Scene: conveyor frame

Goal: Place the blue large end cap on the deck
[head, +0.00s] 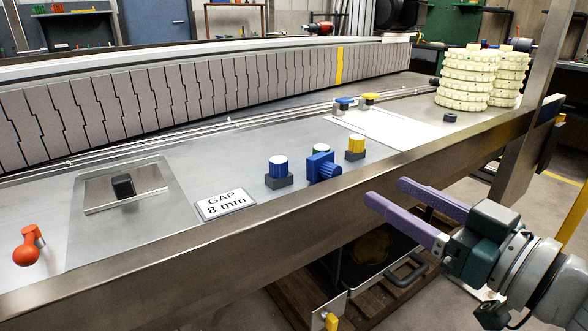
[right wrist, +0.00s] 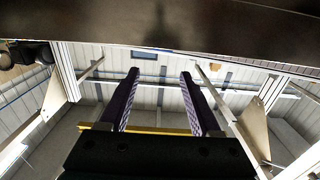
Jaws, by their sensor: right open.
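A blue ribbed cap (head: 278,166) sits upright on a dark grey block on the metal deck (head: 235,160). Beside it, a blue piece (head: 322,167) with a square plate and a round part lies tilted near the deck's front edge. I cannot tell for sure which of the two is the large end cap. My right gripper (head: 390,193) is open and empty, in front of the deck's edge and to the right of the blue pieces. Its two purple fingers also show apart in the right wrist view (right wrist: 159,80), with nothing between them. My left gripper is not in view.
A "GAP 8 mm" plate (head: 226,203), a red-orange knob (head: 27,250) and stacked cream rolls (head: 466,80) are on the deck. A steel post (head: 535,100) rises at right.

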